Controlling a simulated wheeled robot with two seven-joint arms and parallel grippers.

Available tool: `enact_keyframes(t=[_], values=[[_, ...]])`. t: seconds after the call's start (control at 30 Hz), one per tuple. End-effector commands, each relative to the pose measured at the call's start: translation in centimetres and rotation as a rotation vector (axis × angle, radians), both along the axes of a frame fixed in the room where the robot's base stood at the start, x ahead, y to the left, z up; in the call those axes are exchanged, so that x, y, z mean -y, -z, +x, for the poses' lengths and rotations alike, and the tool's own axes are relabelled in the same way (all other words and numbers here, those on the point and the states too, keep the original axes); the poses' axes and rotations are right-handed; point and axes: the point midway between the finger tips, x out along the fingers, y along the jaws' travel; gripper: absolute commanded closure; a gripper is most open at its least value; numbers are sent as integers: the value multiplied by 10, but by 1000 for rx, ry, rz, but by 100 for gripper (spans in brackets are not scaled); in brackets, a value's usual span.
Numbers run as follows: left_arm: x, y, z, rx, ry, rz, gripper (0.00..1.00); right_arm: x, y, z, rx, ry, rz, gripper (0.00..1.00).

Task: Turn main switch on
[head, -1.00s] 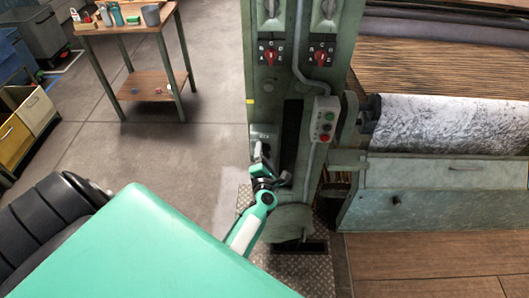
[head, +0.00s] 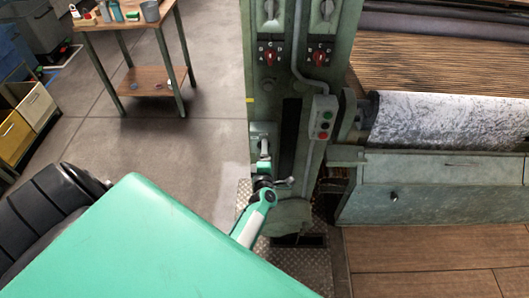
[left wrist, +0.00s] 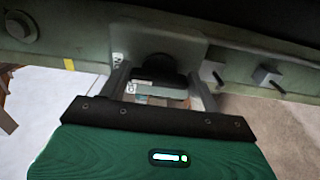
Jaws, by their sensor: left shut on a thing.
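The main switch is a small grey box (head: 261,130) low on the green machine column, with a pale lever (head: 264,147) that points down from it. My left gripper (head: 264,168) is at the lower end of the lever, partly hidden by its own wrist. In the left wrist view, my left gripper's fingers (left wrist: 160,88) stand on either side of the dark lever part (left wrist: 154,70) in front of the grey switch plate (left wrist: 170,44). The gripper is shut on the lever; the exact contact is hard to see. My right gripper is not in view.
Two red rotary knobs (head: 268,58) and a button box (head: 323,117) are higher on the column. A roll of patterned cloth (head: 425,125) is at the right. A workbench (head: 125,27) stands at the upper left. The floor (head: 150,130) left of the column is clear.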

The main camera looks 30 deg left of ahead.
Motion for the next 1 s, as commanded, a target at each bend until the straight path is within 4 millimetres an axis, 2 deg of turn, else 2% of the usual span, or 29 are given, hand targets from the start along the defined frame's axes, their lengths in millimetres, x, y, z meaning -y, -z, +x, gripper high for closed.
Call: enact_keyframes(t=[0.37, 0.4, 0.47, 0.5, 0.8, 1.0], values=[[0, 1, 0, -6, 1, 7, 59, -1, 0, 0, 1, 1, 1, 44], [0, 1, 0, -6, 1, 7, 29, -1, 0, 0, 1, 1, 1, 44], [0, 1, 0, -5, 1, 6, 17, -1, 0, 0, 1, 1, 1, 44], [0, 1, 0, -5, 1, 6, 15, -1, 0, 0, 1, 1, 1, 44], [1, 0, -3, -4, 1, 5, 15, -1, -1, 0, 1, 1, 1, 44], [15, 0, -25, -6, 0, 4, 15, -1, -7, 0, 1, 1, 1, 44]])
